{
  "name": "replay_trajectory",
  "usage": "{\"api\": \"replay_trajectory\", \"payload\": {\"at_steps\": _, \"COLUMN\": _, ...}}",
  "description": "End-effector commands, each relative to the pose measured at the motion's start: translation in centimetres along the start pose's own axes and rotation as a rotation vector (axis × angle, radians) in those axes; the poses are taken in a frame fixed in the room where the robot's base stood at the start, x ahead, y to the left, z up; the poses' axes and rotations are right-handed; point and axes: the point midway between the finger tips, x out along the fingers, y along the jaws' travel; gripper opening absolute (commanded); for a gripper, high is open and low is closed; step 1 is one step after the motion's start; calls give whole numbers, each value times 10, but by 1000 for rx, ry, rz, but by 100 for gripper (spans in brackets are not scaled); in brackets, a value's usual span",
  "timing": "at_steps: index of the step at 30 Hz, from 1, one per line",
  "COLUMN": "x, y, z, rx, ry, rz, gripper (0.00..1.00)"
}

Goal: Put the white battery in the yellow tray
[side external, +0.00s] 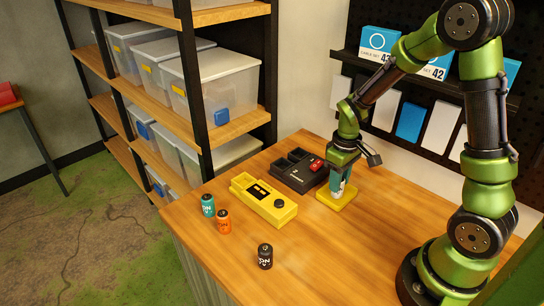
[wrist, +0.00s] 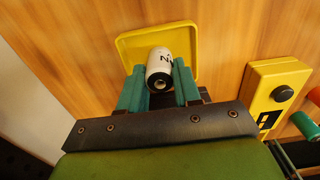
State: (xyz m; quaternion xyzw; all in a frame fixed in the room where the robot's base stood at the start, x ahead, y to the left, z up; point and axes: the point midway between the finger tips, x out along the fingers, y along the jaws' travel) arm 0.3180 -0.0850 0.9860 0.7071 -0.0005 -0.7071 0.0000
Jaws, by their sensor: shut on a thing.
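The white battery (wrist: 158,66) is between the teal fingers of my gripper (wrist: 159,85) in the wrist view, which is shut on it. The yellow tray (wrist: 184,38) lies on the wooden table directly under the battery. In the side view, the tray (side external: 334,197) sits near the table's back, below my gripper (side external: 339,183). There the battery is mostly hidden by the fingers. I cannot tell whether the battery touches the tray or hangs just above it.
A yellow box with a black knob (side external: 264,201) and a dark box with a red part (side external: 296,172) stand left of the tray. Teal (side external: 208,205), orange (side external: 224,222) and black (side external: 265,256) batteries stand on the table. The front right of the table is clear.

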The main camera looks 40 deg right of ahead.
Motion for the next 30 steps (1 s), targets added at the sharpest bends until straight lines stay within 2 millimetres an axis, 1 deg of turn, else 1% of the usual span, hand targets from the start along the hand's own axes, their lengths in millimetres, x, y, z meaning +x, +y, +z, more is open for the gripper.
{"api": "replay_trajectory", "payload": {"at_steps": 1, "x": 2, "y": 0, "z": 0, "rx": 0, "ry": -1, "rz": 0, "gripper": 0}}
{"api": "replay_trajectory", "payload": {"at_steps": 2, "x": 2, "y": 0, "z": 0, "rx": 0, "ry": 0, "rz": 0, "gripper": 34}}
{"api": "replay_trajectory", "payload": {"at_steps": 6, "x": 2, "y": 0, "z": 0, "rx": 0, "ry": 0, "rz": 0, "gripper": 56}}
{"api": "replay_trajectory", "payload": {"at_steps": 7, "x": 2, "y": 0, "z": 0, "rx": 0, "ry": 0, "rz": 0, "gripper": 58}}
{"api": "replay_trajectory", "payload": {"at_steps": 15, "x": 1, "y": 0, "z": 0, "rx": 0, "ry": 0, "rz": 0, "gripper": 58}}
{"api": "replay_trajectory", "payload": {"at_steps": 17, "x": -2, "y": 0, "z": 0, "rx": 0, "ry": 1, "rz": 0, "gripper": 58}}
{"api": "replay_trajectory", "payload": {"at_steps": 19, "x": -9, "y": 0, "z": -1, "rx": -1, "ry": 3, "rz": 1, "gripper": 58}}
{"api": "replay_trajectory", "payload": {"at_steps": 23, "x": -33, "y": 0, "z": -2, "rx": -2, "ry": 7, "rz": 2, "gripper": 58}}
{"api": "replay_trajectory", "payload": {"at_steps": 30, "x": -85, "y": 0, "z": -2, "rx": -1, "ry": 7, "rz": 2, "gripper": 58}}
